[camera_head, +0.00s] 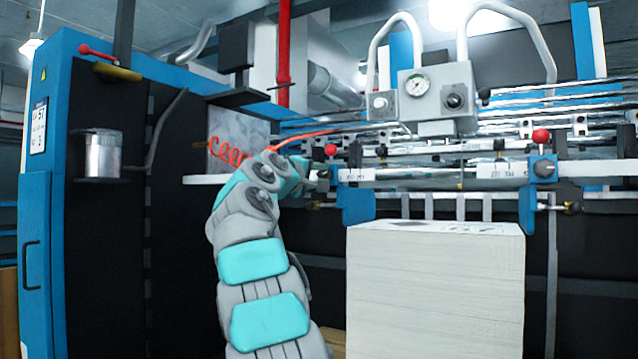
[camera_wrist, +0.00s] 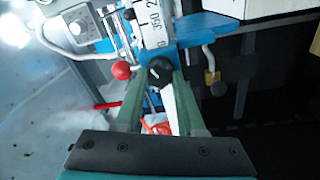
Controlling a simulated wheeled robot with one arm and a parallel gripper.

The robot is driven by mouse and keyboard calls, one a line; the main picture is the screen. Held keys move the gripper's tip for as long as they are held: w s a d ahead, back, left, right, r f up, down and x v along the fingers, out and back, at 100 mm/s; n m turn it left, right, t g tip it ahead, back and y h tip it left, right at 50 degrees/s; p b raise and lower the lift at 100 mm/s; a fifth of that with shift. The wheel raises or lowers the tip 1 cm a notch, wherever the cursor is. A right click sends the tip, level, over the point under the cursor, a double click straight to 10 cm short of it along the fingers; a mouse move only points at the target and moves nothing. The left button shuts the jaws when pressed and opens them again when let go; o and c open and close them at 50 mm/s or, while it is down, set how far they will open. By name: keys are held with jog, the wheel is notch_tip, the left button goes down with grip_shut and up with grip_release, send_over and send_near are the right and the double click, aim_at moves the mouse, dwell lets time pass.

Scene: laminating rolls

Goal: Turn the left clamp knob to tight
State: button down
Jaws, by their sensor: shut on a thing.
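The left clamp knob (camera_wrist: 160,72) is a black round knob on a blue clamp block, seen in the wrist view. My gripper (camera_wrist: 158,80) has its two green fingers on either side of the knob and is shut on it. A small pale mark shows on the knob's face, but its setting is too small to read. In the head view my wrist (camera_head: 290,178) reaches the left end of the machine's rail and hides the left knob. The left clamp's red ball (camera_head: 331,150) shows just beyond it.
A red ball handle (camera_wrist: 122,70) sits close left of my fingers. A white scale strip (camera_wrist: 152,25) runs away from the clamp. The right clamp knob (camera_head: 545,168) is farther along the rail. A tall paper stack (camera_head: 435,295) stands right of my arm. A blue cabinet (camera_head: 45,200) is at left.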

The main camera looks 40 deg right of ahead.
jog(key=shift+f+m, duration=0.1)
jog(key=shift+m, duration=1.2)
jog(key=shift+g, duration=0.3)
jog(key=shift+w+m, duration=0.15)
jog(key=shift+m, duration=0.45)
jog(key=shift+m+h, duration=0.3)
jog(key=shift+m, duration=0.6)
jog(key=c, duration=0.5)
grip_release()
jog(key=shift+a, duration=0.1)
